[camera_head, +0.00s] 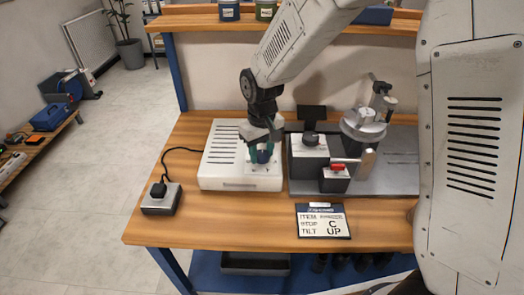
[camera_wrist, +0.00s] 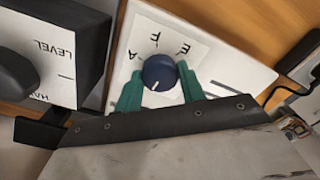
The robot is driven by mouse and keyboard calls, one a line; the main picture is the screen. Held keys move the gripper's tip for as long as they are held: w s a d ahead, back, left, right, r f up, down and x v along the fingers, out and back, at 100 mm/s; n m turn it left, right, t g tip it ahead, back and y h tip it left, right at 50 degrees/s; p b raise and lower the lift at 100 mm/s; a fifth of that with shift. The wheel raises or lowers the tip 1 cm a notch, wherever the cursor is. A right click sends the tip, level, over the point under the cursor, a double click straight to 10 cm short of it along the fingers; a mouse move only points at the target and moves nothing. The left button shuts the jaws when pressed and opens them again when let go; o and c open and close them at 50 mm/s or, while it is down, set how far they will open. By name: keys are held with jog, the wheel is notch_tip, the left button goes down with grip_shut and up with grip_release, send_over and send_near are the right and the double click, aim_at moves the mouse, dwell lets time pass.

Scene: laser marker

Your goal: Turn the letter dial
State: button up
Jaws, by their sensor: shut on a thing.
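The letter dial (camera_wrist: 159,72) is a dark blue round knob on a white lettered plate, with the letters A, F and E readable around it in the wrist view. In the head view the dial (camera_head: 263,155) is partly hidden by my gripper. My gripper (camera_wrist: 160,86) has two green fingers, one on each side of the knob, shut on it. The card (camera_head: 323,221) on the bench reads ITEM, STOP C, TILT UP.
A dark box with a LEVEL label and black knob (camera_wrist: 12,75) stands close beside the dial. A red button box (camera_head: 336,178) and a metal fixture (camera_head: 364,125) are to the right. A small cabled box (camera_head: 161,198) sits left.

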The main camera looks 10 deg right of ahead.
aim_at(262, 154)
jog(key=n, duration=0.3)
jog(key=shift+n, duration=2.2)
jog(key=o, duration=1)
jog(key=shift+c, duration=0.2)
jog(key=shift+r, duration=3.9)
notch_tip(262, 154, up, 7)
